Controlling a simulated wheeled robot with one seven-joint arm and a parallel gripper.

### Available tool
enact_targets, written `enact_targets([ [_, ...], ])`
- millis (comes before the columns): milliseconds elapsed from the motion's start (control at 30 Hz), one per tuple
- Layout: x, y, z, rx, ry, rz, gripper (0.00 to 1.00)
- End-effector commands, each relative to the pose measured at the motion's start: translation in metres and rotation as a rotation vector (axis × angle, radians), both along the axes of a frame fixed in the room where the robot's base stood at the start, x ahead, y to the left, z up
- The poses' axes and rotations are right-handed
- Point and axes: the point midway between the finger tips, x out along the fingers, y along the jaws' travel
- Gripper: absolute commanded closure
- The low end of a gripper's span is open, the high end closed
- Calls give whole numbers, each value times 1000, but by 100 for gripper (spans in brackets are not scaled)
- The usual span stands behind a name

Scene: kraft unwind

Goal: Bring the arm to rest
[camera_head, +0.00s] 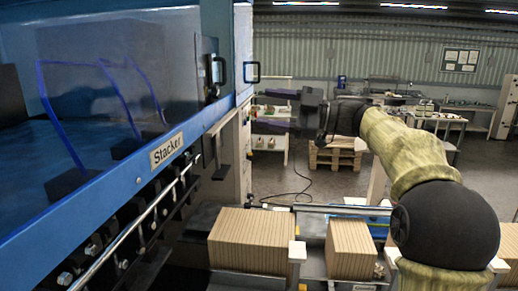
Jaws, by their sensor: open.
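My arm (405,150) reaches in from the right, with a yellowish mottled sleeve and a dark joint at the lower right. It is held up in the air, roughly level at the wrist, pointing left. My gripper (275,110) is dark and open, its two fingers apart, with nothing seen between them. It is just right of the blue stacker machine's edge; the exact gap in depth cannot be told.
Below the arm lie brown stacks, one left (250,240) and one right (350,250), on a conveyor. A wooden pallet (336,155) and workbenches stand behind. Open floor shows at the right.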

Motion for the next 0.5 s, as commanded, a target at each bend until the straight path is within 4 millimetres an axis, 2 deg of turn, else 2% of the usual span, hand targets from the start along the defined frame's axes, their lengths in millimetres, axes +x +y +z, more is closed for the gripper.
enact_targets([
  [300, 29, -4, -4, 136, 38, -212, 33],
  [433, 46, -13, -17, 198, 88, -361, 33],
  [500, 56, -23, -32, 231, 134, -471, 33],
])
